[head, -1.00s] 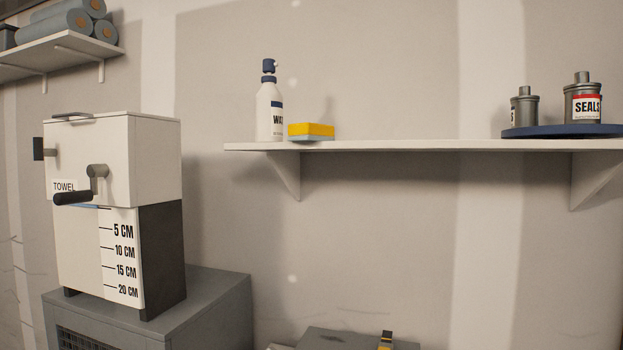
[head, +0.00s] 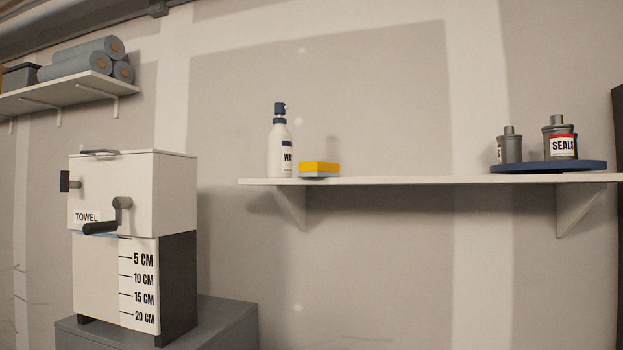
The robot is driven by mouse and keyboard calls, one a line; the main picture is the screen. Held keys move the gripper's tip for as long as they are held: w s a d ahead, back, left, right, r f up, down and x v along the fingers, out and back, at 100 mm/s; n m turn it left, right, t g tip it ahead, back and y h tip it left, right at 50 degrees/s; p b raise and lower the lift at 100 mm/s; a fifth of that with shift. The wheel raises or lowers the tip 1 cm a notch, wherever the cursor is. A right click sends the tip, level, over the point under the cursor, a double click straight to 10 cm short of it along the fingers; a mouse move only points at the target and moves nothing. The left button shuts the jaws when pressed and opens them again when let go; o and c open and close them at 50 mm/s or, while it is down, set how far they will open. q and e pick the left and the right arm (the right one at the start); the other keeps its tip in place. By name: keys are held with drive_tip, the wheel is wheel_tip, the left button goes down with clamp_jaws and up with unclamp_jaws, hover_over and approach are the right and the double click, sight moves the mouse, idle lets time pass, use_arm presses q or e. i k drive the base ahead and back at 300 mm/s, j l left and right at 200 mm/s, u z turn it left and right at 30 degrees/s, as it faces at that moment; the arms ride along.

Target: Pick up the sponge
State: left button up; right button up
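The sponge (head: 319,169) is a yellow block with a grey-blue underside. It lies on the left part of the white wall shelf (head: 420,181). It sits just right of a white spray bottle (head: 281,148) with a dark blue top. Neither of my grippers shows in the head view.
A towel dispenser (head: 135,240) with a crank and a centimetre scale stands on a grey cabinet (head: 225,325) at the left. Grey canisters (head: 558,140) stand on a blue round tray (head: 547,167) at the shelf's right. The shelf's middle is clear. Rolls (head: 75,66) lie on an upper-left shelf (head: 60,97).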

sight(315, 169)
drive_tip(key=i+j+z, duration=0.15)
drive_tip(key=i+j, duration=0.2)
drive_tip(key=i+j+z, duration=0.15)
drive_tip(key=i+j, duration=0.15)
drive_tip(key=j, duration=0.3)
